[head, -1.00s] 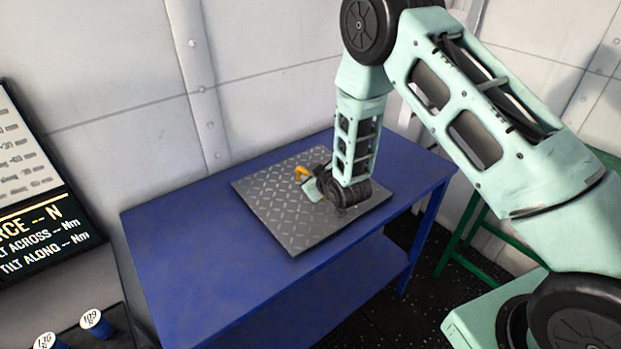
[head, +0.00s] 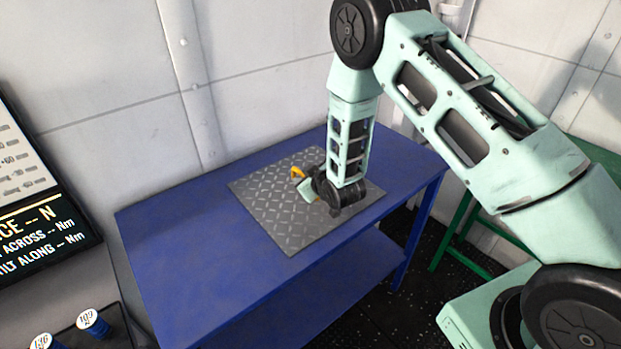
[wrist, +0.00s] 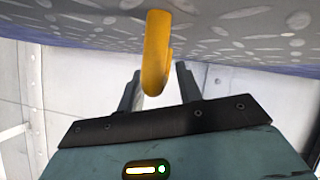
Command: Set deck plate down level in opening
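The deck plate (head: 290,222) is a grey square with a raised diamond pattern. It lies on the blue table and looks flat in the head view; its underside is hidden. Its yellow handle (head: 297,173) stands near the middle of the plate. My gripper (head: 308,188) is low over the plate at the handle, partly hidden by my wrist. In the wrist view the plate (wrist: 230,28) fills the top, and the yellow handle (wrist: 155,60) hangs between my two dark fingers, which stand apart with gaps beside it. No opening shows in either view.
The blue table (head: 190,250) has clear room left and front of the plate. A display panel (head: 40,225) stands at the left, with two blue-bodied, white-topped pieces (head: 92,322) below it. A green frame (head: 465,235) is at the right. A pale wall runs behind.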

